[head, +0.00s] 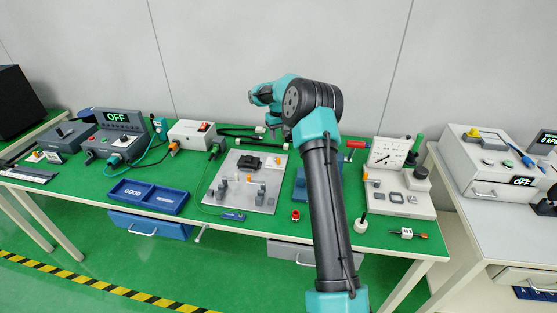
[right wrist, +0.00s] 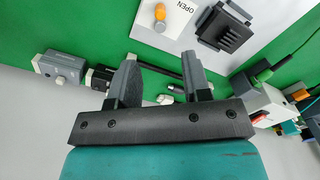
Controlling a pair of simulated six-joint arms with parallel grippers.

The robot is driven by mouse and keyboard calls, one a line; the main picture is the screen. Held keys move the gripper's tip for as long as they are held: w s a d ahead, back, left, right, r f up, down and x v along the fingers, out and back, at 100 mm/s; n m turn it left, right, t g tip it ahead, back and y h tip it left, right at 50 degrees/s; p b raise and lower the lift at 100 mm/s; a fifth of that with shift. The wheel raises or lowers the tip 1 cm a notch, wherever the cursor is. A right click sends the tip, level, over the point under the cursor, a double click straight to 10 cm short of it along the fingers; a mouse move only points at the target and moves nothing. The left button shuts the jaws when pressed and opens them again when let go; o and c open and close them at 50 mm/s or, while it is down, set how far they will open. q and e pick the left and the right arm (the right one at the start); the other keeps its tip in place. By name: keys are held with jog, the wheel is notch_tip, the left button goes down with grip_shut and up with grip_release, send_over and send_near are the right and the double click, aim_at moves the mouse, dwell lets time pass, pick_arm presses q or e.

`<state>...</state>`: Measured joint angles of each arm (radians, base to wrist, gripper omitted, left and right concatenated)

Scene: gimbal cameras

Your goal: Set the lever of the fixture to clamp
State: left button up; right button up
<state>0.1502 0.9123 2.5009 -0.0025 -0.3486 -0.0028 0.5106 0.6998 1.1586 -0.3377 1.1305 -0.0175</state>
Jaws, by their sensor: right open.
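The fixture is a light grey plate (head: 215,196) on the green bench, carrying a black finned block (head: 248,162) and small grey posts. An orange-tipped part (head: 277,161), which looks like the lever, stands near the plate's far right corner. In the right wrist view the orange knob (right wrist: 160,13) sits beside the printed word OPEN, near the finned block (right wrist: 226,30). My right gripper (right wrist: 160,78) is open and empty, with a gap between its fingers. In the head view it is raised above the bench's back edge, apart from the fixture, and its fingers are hard to make out.
A white box with a red switch (head: 191,135) and a grey unit reading OFF (head: 119,124) stand back left. A blue tray (head: 148,196) lies left of the plate. A white panel station (head: 401,190) stands right. My right arm hides some bench.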

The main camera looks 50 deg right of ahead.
aim_at(279, 158)
notch_tip(279, 158, down, 14)
jog(key=shift+r, duration=0.2)
jog(key=shift+c, duration=0.4)
grip_shut()
